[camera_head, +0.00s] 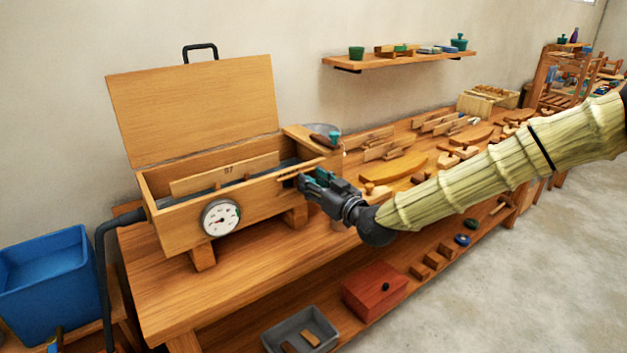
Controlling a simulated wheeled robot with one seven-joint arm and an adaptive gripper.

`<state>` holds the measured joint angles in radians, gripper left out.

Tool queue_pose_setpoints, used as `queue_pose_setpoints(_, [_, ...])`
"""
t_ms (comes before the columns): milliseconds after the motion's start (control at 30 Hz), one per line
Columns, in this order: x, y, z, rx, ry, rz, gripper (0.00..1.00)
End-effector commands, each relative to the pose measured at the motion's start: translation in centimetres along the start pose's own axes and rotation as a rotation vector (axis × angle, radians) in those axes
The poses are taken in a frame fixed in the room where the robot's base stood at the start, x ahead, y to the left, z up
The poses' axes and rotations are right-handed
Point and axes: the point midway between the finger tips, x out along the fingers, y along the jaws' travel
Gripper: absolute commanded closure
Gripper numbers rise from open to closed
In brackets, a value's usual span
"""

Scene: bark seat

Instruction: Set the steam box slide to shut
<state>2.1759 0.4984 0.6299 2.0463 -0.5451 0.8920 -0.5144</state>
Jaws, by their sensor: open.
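The steam box (262,209) is a long wooden box on legs at the left end of the workbench. Its hinged lid (195,110) stands open against the wall, with a black handle on top. My gripper (302,181) is open at the right part of the box front, by a thin wooden strip (290,175) that may be the slide. The fingertips overlap the strip; I cannot tell whether they touch it. The slide's setting is not clear.
A black hose (103,260) runs down from the box's left end beside a blue bin (45,275). Wooden pieces (410,167) cover the bench to the right. A grey tray (300,331) and a red box (375,289) sit on the lower shelf. The floor at right is clear.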

Motion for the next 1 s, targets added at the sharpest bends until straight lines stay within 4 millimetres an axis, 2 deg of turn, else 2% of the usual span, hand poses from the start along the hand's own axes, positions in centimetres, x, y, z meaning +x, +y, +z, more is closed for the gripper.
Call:
queue_pose_setpoints(333, [0.3,0.0,0.1,0.000,-0.001,0.000,0.59])
queue_pose_setpoints(367, [0.3,0.0,0.1,0.000,-0.001,0.000,0.63])
queue_pose_setpoints(567, [0.3,0.0,0.1,0.000,-0.001,0.000,0.99])
queue_pose_setpoints(833, [0.3,-0.2,0.1,0.000,-0.001,-0.001,1.00])
queue_pose_setpoints(1000, [0.4,-1.8,0.1,0.001,-0.001,-0.004,1.00])
